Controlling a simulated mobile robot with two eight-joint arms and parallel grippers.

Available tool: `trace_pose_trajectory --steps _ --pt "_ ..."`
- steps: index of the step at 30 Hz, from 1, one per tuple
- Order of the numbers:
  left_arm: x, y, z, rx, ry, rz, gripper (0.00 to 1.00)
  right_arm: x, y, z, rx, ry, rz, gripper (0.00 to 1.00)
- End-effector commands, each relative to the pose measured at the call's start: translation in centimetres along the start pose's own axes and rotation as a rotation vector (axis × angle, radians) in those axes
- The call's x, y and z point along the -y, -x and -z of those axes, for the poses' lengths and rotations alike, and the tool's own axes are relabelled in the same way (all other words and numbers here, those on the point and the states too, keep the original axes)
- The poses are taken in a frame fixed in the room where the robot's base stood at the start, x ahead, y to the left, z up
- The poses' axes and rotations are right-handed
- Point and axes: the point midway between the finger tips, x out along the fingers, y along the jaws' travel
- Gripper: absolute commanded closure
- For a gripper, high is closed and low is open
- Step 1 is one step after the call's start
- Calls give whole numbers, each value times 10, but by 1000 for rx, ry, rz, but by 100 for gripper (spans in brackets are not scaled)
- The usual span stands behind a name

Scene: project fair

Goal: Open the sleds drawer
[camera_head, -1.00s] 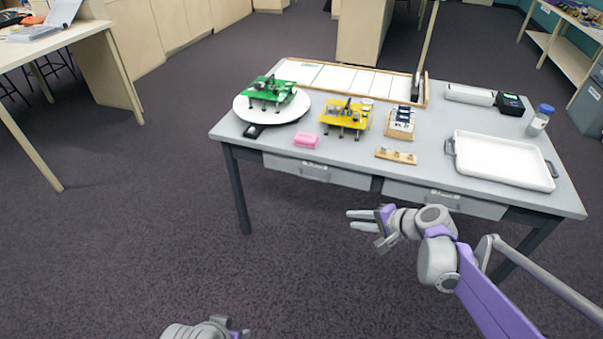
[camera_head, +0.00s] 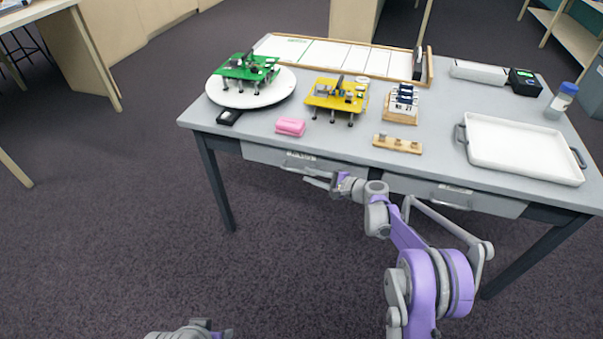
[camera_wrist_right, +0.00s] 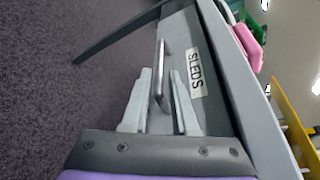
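The sleds drawer (camera_head: 335,174) is the left drawer under the grey table's front edge and looks closed. In the right wrist view its grey front (camera_wrist_right: 186,30) carries a "SLEDS" label (camera_wrist_right: 193,73) beside a metal bar handle (camera_wrist_right: 160,75). My right gripper (camera_head: 312,178) is at this drawer. In the right wrist view its fingers (camera_wrist_right: 161,82) are apart, one on each side of the handle, with visible gaps. My left gripper (camera_head: 190,331) shows only partly at the bottom edge of the head view; its fingers cannot be made out.
A second drawer (camera_head: 490,203) is to the right, below a white tray (camera_head: 520,150). On the table (camera_head: 345,145) are a pink block (camera_head: 291,126), a green board (camera_head: 247,67) on a white disc, a yellow board (camera_head: 325,95) and a small wooden rack (camera_head: 398,144). The floor in front is clear.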

Motion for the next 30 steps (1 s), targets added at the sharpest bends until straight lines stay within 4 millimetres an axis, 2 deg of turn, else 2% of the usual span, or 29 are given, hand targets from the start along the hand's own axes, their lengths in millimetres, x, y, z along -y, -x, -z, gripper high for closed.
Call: trace_pose_trajectory --steps 3,7,19,24,30 --pt "0 -5 -1 1 0 0 50 -1 -21 0 2 0 -1 73" --pt "0 -8 -2 2 0 0 50 -1 -35 0 0 1 -1 73" --pt "0 -8 -2 2 0 0 50 0 -42 0 -1 1 0 73" --pt "0 -8 -2 2 0 0 50 0 -42 0 -1 1 0 100" --pt "0 -8 -2 2 0 0 50 0 -42 0 -1 1 0 100"
